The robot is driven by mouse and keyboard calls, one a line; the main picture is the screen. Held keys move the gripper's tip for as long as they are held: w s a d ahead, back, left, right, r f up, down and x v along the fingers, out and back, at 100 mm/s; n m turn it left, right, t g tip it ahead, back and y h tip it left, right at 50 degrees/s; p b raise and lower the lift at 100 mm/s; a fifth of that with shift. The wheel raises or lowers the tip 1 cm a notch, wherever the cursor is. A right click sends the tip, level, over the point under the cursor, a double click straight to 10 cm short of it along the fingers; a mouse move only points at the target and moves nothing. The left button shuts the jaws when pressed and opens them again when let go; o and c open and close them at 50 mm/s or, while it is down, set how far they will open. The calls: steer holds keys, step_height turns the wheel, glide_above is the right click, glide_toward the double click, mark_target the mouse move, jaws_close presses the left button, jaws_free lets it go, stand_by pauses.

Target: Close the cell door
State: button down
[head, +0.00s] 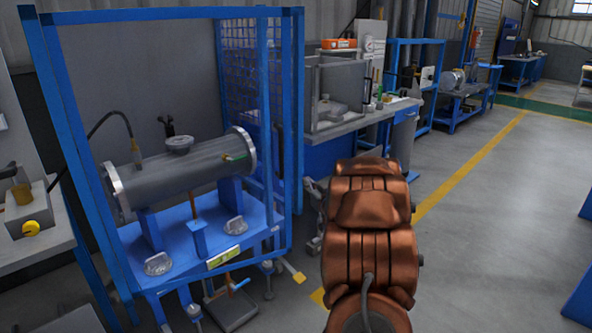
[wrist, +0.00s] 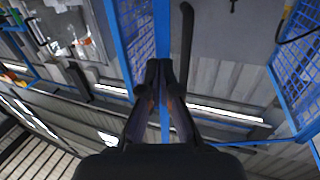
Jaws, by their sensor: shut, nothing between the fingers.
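The cell is a blue frame (head: 78,150) at the left of the head view, with a mesh panel (head: 237,60) on its right side. I cannot tell for certain which framed part is the door or how far it stands open. A grey flanged shell (head: 185,167) lies on blue supports inside. In the wrist view a blue post (wrist: 162,25) runs behind my gripper (wrist: 160,66), and a dark bar, perhaps a handle (wrist: 187,45), stands beside it. My gripper is shut and empty, its fingertips overlapping the post; contact is unclear. In the head view my arm hides it.
A bench (head: 365,122) with a clear-sided box (head: 340,95) stands right of the cell. At the left edge is another bench with a yellow knob (head: 31,228). A low pedal-like unit (head: 232,305) sits on the floor before the cell. Open floor (head: 480,220) lies to the right.

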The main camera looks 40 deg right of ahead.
mark_target(288, 162)
steer(key=p+x, duration=0.1)
steer(key=x, duration=1.2)
steer(key=shift+w, duration=0.1)
steer(key=shift+w+d, duration=0.1)
steer(key=shift+w, duration=0.2)
